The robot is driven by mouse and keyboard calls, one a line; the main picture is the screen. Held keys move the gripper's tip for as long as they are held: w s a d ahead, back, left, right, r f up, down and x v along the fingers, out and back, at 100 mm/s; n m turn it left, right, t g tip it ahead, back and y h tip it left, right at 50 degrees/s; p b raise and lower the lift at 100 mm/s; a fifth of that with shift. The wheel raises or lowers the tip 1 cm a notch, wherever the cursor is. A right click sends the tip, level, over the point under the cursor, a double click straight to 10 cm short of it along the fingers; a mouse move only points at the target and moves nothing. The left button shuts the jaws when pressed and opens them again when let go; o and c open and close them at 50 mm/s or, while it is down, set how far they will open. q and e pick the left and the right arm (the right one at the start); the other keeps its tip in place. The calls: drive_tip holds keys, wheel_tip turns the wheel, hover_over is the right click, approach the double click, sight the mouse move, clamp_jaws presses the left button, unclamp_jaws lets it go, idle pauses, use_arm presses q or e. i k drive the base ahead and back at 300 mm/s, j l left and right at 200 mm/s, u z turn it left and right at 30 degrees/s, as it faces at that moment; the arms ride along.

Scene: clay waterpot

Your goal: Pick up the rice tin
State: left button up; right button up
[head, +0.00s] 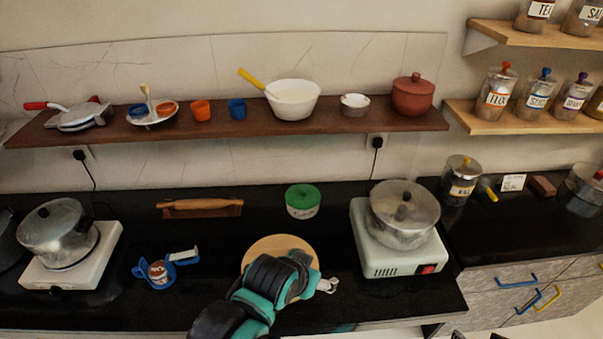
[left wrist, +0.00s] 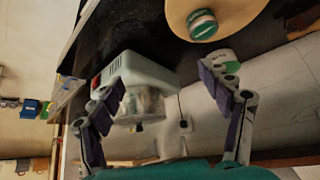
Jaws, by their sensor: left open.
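A glass tin with a metal lid and yellow knob (head: 460,180) stands on the black counter, right of the right-hand cooker. Its label is small and seems to read RICE, but I cannot be sure. My left gripper (head: 328,285) is over the counter front, beside the round wooden board and well left of the tin. In the left wrist view its two fingers (left wrist: 163,78) are spread, with nothing held between them. The white cooker (left wrist: 150,72) shows beyond them. I cannot make out the tin in that view. My right gripper is not seen.
The cooker (head: 400,268) with its lidded pot (head: 403,215) stands between my left gripper and the tin. A card (head: 513,182), a brown block (head: 543,186) and another jar (head: 583,190) are right of the tin. Shelf jars (head: 497,95) are above. Counter in front of the tin is clear.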

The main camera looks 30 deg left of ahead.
sight(158, 274)
drive_tip(key=u, duration=2.35)
drive_tip(key=z, duration=0.8)
drive_tip(key=j+z, duration=0.45)
drive_tip(key=j, duration=0.2)
drive_tip(key=j+z, duration=0.5)
drive_tip(key=j, duration=0.15)
